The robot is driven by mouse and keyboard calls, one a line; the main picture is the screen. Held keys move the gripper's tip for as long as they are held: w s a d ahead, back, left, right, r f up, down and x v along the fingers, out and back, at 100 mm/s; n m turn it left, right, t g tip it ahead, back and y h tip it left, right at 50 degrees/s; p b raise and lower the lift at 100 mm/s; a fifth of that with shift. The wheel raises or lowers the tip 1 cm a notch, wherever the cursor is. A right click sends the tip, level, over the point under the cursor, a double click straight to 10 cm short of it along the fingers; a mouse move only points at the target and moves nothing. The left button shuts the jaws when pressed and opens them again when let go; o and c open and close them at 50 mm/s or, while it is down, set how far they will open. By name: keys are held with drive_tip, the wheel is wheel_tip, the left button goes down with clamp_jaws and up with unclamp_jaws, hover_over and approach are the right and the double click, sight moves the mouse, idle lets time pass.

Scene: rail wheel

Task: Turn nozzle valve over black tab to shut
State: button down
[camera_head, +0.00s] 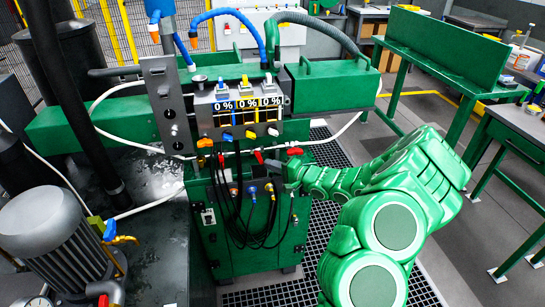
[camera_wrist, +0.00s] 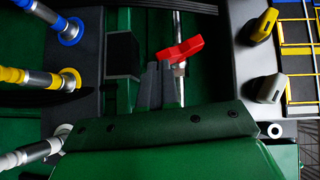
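The nozzle valve has a red handle (camera_wrist: 180,49) on a thin metal pipe, in the upper middle of the wrist view. In the head view a red handle (camera_head: 295,151) shows just above my gripper (camera_head: 291,171), by the green machine's front. In the wrist view my gripper's (camera_wrist: 155,78) dark fingers are close together with nothing seen between them. The handle lies just past the fingertips; I cannot tell whether they touch it. A black square block (camera_wrist: 122,54), perhaps the black tab, is left of the fingers. The gripper's green body hides the lower part of the wrist view.
Blue (camera_wrist: 68,29), yellow (camera_wrist: 70,79) and white (camera_wrist: 60,132) hose connectors are at the wrist view's left. Yellow (camera_wrist: 264,24) and grey (camera_wrist: 271,88) knobs are at its right. Another red handle (camera_head: 258,157) and dangling black cables (camera_head: 233,215) are close by in the head view.

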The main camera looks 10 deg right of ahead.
drive_tip(key=shift+a+f, duration=0.2)
drive_tip(key=shift+f, duration=0.1)
idle(0.4)
drive_tip(key=shift+a+f+m+t+y, duration=0.15)
drive_tip(key=shift+m+t+y, duration=0.15)
drive_tip(key=shift+m, duration=0.2)
idle(0.5)
idle(0.5)
